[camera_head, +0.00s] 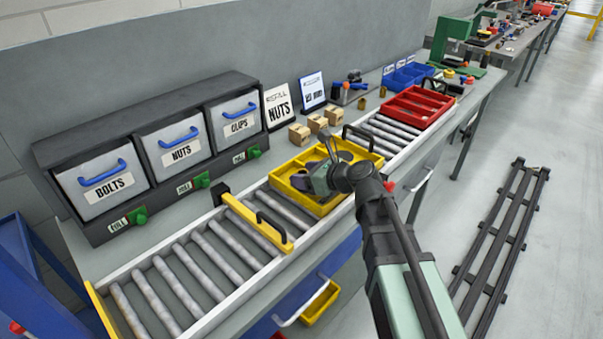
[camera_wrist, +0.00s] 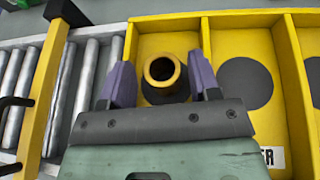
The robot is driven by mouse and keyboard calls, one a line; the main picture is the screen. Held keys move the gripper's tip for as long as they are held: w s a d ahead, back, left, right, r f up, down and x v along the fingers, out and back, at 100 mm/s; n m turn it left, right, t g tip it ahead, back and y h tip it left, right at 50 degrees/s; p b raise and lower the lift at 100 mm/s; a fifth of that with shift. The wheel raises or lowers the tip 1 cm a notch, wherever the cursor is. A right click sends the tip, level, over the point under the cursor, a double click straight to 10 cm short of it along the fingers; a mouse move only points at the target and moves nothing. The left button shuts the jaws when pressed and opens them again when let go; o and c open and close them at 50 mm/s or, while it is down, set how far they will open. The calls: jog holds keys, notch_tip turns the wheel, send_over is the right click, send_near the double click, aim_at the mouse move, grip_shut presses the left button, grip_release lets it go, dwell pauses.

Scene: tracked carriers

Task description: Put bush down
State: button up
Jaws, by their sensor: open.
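The bush (camera_wrist: 162,70) is a brass-coloured flanged ring, seen from above in the wrist view. It stands in the left compartment of the yellow tray (camera_wrist: 228,20), over a dark round mark. My gripper (camera_wrist: 162,82) is open, with one purple finger on each side of the bush and visible gaps between. The compartment to its right holds only a dark round mark (camera_wrist: 245,83). In the head view my gripper (camera_head: 328,168) is down over the yellow tray (camera_head: 317,208) on the roller conveyor, and it hides the bush there.
A yellow bar with a black handle (camera_head: 258,221) crosses the rollers left of the tray. A red tray (camera_head: 418,108) sits farther along the conveyor. Small cardboard boxes (camera_head: 300,133) and labelled bins (camera_head: 180,150) stand behind. The rollers at left (camera_head: 185,265) are bare.

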jog(key=p+v, duration=0.3)
jog(key=v, duration=0.6)
jog(key=shift+s+d, duration=0.1)
jog(key=shift+d, duration=0.35)
jog(key=c, duration=0.4)
